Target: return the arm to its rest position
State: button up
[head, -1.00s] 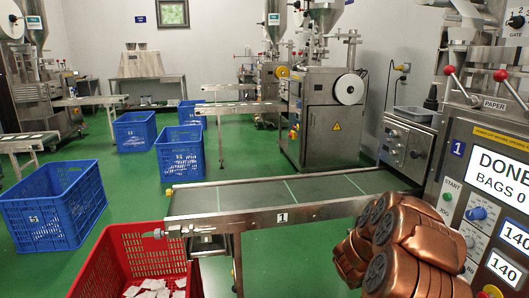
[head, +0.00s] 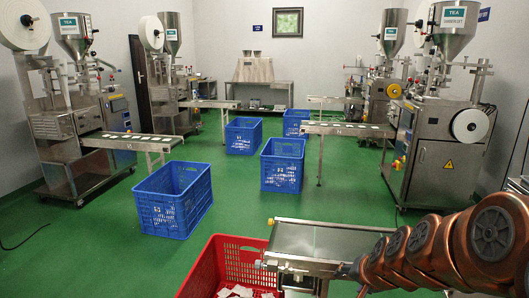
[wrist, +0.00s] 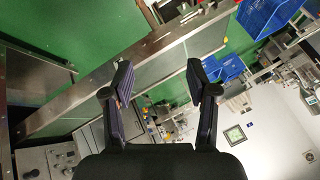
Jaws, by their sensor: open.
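My copper-coloured arm (head: 440,245) reaches in from the lower right of the head view, beside the conveyor (head: 320,240) in front of me. The gripper itself is not visible in the head view. In the wrist view my gripper (wrist: 158,85) shows two dark fingers spread wide apart with nothing between them. The wrist view is tilted, with the conveyor belt (wrist: 165,75) running diagonally behind the fingers.
A red crate (head: 215,262) with white bags stands at the conveyor's end. Blue crates (head: 172,205) stand on the green floor (head: 100,225). Packing machines (head: 445,150) line both sides. Open floor lies between the blue crates and the right machine.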

jog(key=s+a+r+n+g+p, duration=0.2)
jog(key=s+a+r+p, duration=0.15)
jog(key=s, duration=0.45)
jog(key=s+a+r+n+g+p, duration=0.25)
jog(key=s+r, duration=0.25)
jog(key=s, duration=0.3)
jog(key=s+d+r+n+g+p, duration=0.1)
jog(key=s+r+g+p, duration=0.1)
jog(key=s, duration=0.6)
jog(key=s+d+r+n+g+h+p, duration=0.1)
jog(key=s+r+g+p, duration=0.1)
jog(key=s, duration=0.5)
notch_tip(320, 180, up, 2)
jog(key=shift+s+r+p, duration=0.1)
jog(key=shift+s+p, duration=0.25)
jog(key=shift+p, duration=0.55)
